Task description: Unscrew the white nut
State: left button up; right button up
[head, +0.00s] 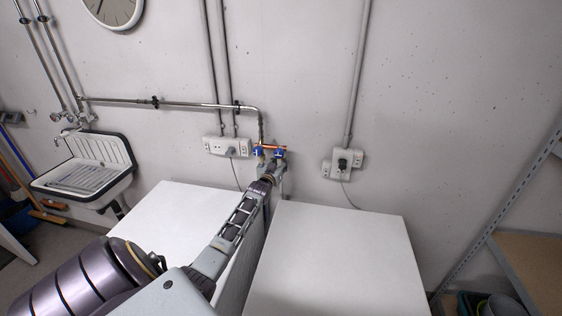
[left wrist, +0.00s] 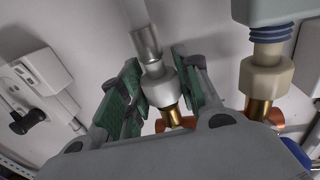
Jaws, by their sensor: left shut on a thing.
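The white nut (left wrist: 160,87) sits on a brass fitting (left wrist: 171,115) in the left wrist view, with a grey hose end (left wrist: 146,45) running out of its other side. My left gripper (left wrist: 157,86) has its green-padded fingers on both sides of this nut and is shut on it. In the head view my left gripper (head: 270,173) reaches to the blue-handled taps (head: 268,152) at the wall, and it hides the nut there. My right gripper is not in view.
A second, beige nut (left wrist: 264,76) on another brass fitting stands close beside my left gripper. Two white frontloaders (head: 340,255) stand below the taps with a narrow gap between them. A sink (head: 88,170) is at left, shelving (head: 535,265) at right.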

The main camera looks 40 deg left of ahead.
pick_arm(q)
jog(key=shift+r+m+h+b, duration=0.15)
jog(key=shift+m+h+b, duration=0.15)
jog(key=shift+m+h, duration=0.4)
jog(key=shift+t+h+b, duration=0.4)
jog(key=shift+h+b, duration=0.05)
jog(key=shift+h, duration=0.25)
jog(key=shift+d+m+h, duration=0.1)
jog(key=shift+m+h, duration=0.2)
jog(key=shift+m, duration=0.1)
jog(key=o, duration=0.8)
jog(key=shift+d, duration=0.1)
jog(key=shift+o, duration=0.2)
jog(key=shift+n+y+p, duration=0.3)
jog(key=shift+y, duration=0.2)
jog(key=shift+n+y+p, duration=0.3)
jog(key=shift+n+g+y, duration=0.3)
jog(key=shift+y, duration=0.3)
